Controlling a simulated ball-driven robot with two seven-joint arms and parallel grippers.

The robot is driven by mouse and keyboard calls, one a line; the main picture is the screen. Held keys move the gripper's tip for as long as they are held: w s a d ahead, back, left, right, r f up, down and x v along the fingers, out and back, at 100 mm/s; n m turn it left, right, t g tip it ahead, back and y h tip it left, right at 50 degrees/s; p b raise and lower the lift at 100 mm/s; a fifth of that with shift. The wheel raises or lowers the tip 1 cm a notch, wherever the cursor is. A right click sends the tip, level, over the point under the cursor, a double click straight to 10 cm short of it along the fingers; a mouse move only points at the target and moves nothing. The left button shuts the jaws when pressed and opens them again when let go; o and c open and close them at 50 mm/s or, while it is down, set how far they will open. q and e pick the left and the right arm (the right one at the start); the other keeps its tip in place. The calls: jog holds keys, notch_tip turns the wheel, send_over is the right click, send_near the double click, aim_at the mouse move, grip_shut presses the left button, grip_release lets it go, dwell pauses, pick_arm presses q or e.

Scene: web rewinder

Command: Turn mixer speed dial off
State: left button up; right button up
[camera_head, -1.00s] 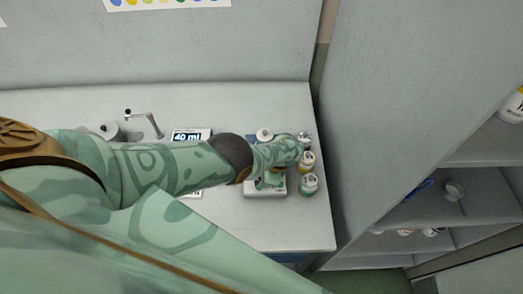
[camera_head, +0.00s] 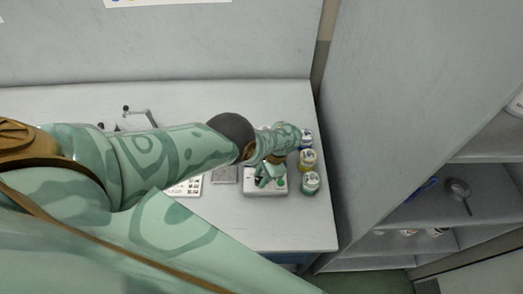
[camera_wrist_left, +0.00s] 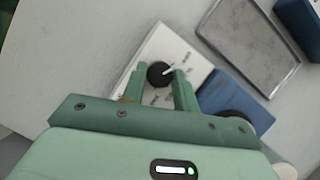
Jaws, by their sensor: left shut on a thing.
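The mixer (camera_head: 252,189) is a small white unit with a green spot on its front, near the right end of the bench. Its white panel (camera_wrist_left: 185,60) fills the middle of the left wrist view. The speed dial (camera_wrist_left: 158,77) is a round black knob with a white pointer line toward the upper right. My left gripper (camera_wrist_left: 161,76) has a finger on each side of the dial and is shut on it. In the head view the left gripper (camera_head: 268,176) is over the mixer, and the dial is hidden there. My right gripper is not in view.
Grey shelves (camera_head: 480,207) stand beyond the bench at right. The front of the bench is clear.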

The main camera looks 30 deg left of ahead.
pick_arm(q)
jog(key=shift+s, duration=0.1)
jog(key=o, duration=1)
jog(key=shift+c, duration=0.2)
jog(key=p+v, duration=0.7)
jog(key=v, duration=0.9)
